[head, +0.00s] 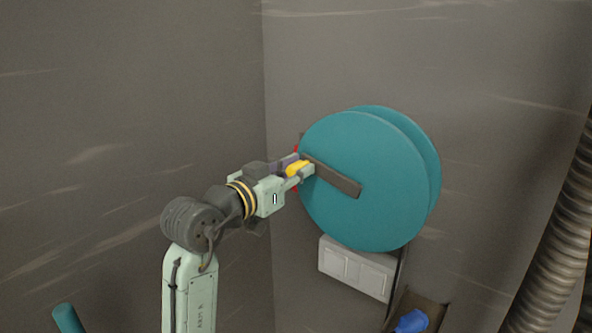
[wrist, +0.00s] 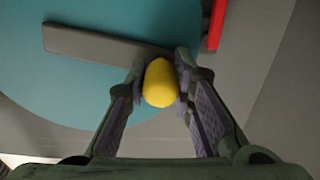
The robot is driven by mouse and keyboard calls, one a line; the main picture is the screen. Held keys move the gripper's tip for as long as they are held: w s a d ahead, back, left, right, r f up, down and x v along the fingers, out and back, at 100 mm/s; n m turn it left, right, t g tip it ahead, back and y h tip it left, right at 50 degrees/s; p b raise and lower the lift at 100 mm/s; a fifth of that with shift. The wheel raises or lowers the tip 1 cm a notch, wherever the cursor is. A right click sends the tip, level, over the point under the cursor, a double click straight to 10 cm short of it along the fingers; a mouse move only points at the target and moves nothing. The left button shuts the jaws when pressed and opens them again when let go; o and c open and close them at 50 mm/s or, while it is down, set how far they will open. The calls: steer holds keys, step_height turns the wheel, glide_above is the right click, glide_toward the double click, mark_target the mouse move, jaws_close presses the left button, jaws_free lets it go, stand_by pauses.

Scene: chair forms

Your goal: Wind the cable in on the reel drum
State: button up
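The reel drum (head: 370,205) is a pair of large teal discs by the grey wall; its face also fills the upper left of the wrist view (wrist: 95,95). A dark crank arm (head: 335,178) runs from the drum's middle to its left rim. A yellow crank knob (head: 297,168) sits at the crank's outer end. My gripper (head: 300,171) has its fingers on both sides of the knob, and in the wrist view the pads appear to press on the yellow knob (wrist: 160,84). A dark cable (head: 397,278) hangs below the drum's right side.
A pale grey box (head: 356,268) is on the wall under the drum. A blue plug-like piece (head: 411,321) is at the bottom. A red bar (wrist: 216,25) is beside the drum. A thick ribbed hose (head: 556,230) rises at the right. The wall left of my arm is clear.

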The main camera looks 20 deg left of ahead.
mark_target(309, 182)
steer(key=shift+o, duration=0.7)
step_height(309, 182, down, 5)
steer(key=b, duration=0.3)
steer(key=shift+a+b, duration=0.1)
steer(key=shift+b, duration=0.3)
steer(key=shift+r, duration=0.1)
steer(key=shift+o, duration=0.6)
steer(key=o, duration=0.6)
